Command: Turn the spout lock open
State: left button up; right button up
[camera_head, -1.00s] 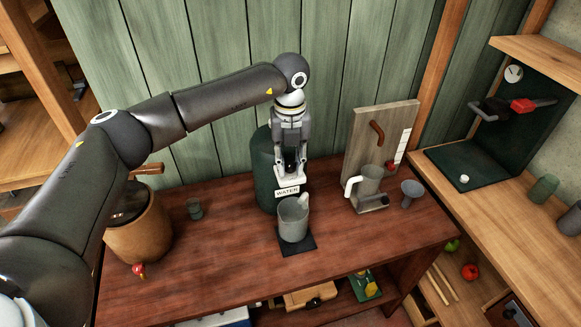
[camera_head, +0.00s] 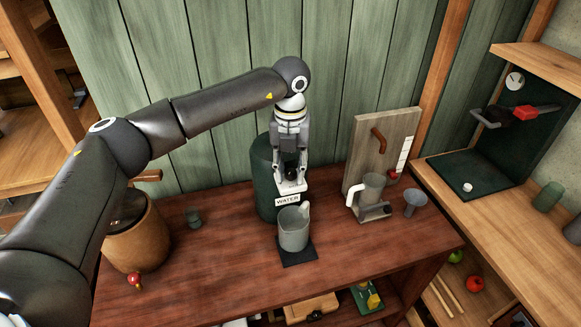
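A dark green water container (camera_head: 264,180) stands at the back of the red-brown table, with a white WATER label (camera_head: 287,201) on its front. My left gripper (camera_head: 291,186) points down at the container's front, just above the label. Its fingers are around or in front of a small dark part (camera_head: 291,172), perhaps the spout lock; whether they grip it is too small to tell. The spout itself is hidden behind the gripper. A grey mug (camera_head: 293,231) stands upright below on a dark square mat (camera_head: 297,254). My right gripper is not in view.

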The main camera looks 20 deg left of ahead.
aim_at(291, 172)
pick_arm(q)
jog(key=shift+o, duration=1.2)
jog(key=shift+r, duration=0.1)
notch_tip(291, 172, up, 12)
